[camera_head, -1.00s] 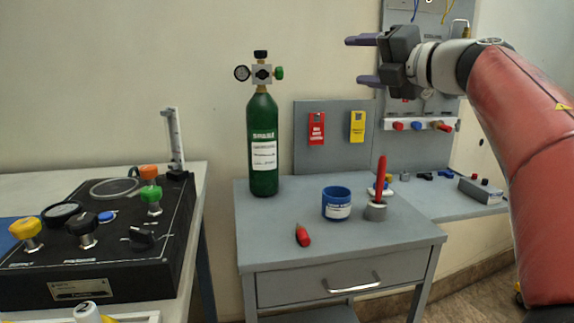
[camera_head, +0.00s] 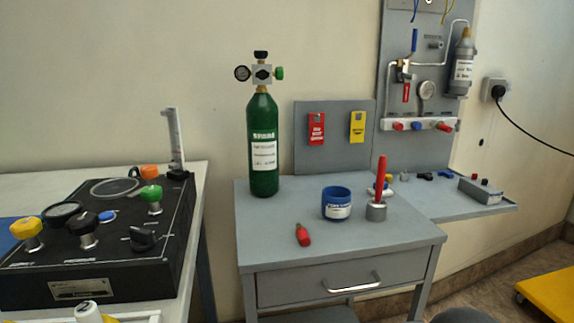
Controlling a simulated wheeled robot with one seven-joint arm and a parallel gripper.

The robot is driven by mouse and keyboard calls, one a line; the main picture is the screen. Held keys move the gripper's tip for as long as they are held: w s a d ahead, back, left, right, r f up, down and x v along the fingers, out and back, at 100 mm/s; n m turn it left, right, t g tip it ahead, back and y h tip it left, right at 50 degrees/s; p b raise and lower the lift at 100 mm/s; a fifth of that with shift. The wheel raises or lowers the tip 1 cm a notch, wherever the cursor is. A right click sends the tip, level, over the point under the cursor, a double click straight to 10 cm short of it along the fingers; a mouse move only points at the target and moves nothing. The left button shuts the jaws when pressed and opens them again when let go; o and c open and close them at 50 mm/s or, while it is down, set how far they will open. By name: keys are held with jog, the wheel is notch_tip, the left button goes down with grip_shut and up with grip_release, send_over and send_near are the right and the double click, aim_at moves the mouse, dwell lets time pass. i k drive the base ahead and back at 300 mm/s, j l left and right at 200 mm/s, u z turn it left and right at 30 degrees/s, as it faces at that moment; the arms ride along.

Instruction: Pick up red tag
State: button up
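A red tag (camera_head: 316,128) with pale lettering hangs on the grey upright board (camera_head: 336,160) behind the small grey table. A yellow tag (camera_head: 357,126) hangs to its right on the same board. Another small red tag-like piece (camera_head: 406,92) shows on the tall grey wall panel at the upper right, below a blue lever. My gripper is out of the picture, so its fingers and anything in them cannot be seen.
On the grey table (camera_head: 270,225) stand a green oxygen cylinder (camera_head: 263,150), a blue cup (camera_head: 336,204) and a red-handled tool in a grey holder (camera_head: 376,211). A red marker-like piece (camera_head: 303,235) lies in front. A black control box (camera_head: 160,262) is at left.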

aim_at(317, 129)
jog(key=i+l+z, duration=0.2)
jog(key=z, duration=0.15)
jog(key=i+l+z, duration=0.1)
jog(key=i+z, duration=0.3)
jog(key=k, duration=0.1)
